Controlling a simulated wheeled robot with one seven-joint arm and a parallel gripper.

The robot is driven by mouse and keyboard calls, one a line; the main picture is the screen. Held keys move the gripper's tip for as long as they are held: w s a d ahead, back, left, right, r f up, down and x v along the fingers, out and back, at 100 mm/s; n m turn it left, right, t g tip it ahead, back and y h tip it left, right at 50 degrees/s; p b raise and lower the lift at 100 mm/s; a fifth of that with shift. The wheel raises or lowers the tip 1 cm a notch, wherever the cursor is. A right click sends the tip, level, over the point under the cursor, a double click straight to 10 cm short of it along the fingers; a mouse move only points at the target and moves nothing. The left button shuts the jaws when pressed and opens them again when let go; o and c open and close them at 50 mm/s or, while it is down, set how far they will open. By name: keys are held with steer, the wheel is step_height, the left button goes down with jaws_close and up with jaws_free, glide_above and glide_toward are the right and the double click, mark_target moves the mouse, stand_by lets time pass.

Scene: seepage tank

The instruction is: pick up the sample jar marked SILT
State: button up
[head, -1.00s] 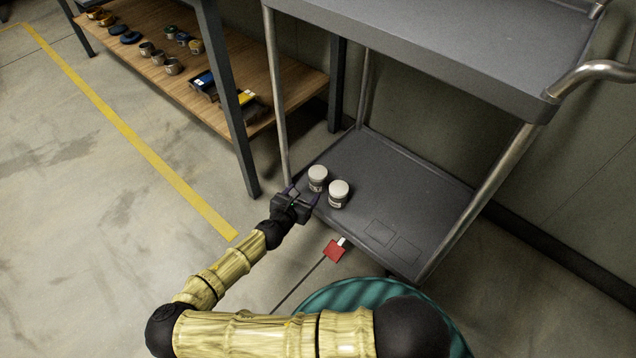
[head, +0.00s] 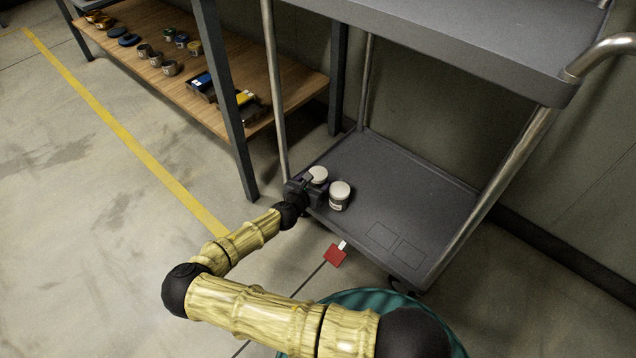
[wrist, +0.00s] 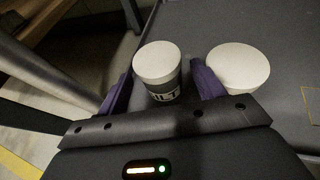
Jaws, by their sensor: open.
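Two white-lidded jars stand upright on the cart's lower shelf (head: 400,205). The left jar (head: 318,174) is between my gripper's two purple fingers in the wrist view (wrist: 158,65). Its dark label is partly hidden by my gripper's body; the letters that show fit SILT, but I cannot read the whole word. My gripper (wrist: 163,84) is open around this jar, with a gap visible beside it. In the head view my gripper (head: 307,186) covers the jar's lower part. The other jar (head: 340,196) stands just right of my right finger, also in the wrist view (wrist: 239,68); its label is unreadable.
The cart's upper shelf (head: 450,45) overhangs the back of the lower one. A metal cart post (head: 273,90) rises close to my gripper. The lower shelf's right side is clear, with two outlined rectangles. A wooden shelf (head: 200,85) at left holds several jars and boxes.

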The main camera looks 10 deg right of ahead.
mark_target(318, 175)
steer(key=b+x, duration=0.2)
steer(key=x, duration=0.2)
steer(key=shift+a+f, duration=0.1)
steer(key=shift+w, duration=0.4)
steer(key=shift+s+d, duration=0.2)
steer(key=shift+c, duration=0.5)
steer(key=shift+w, duration=0.1)
steer(key=c, duration=0.8)
step_height(318, 175, up, 10)
steer(key=p, duration=0.6)
steer(key=shift+c, duration=0.2)
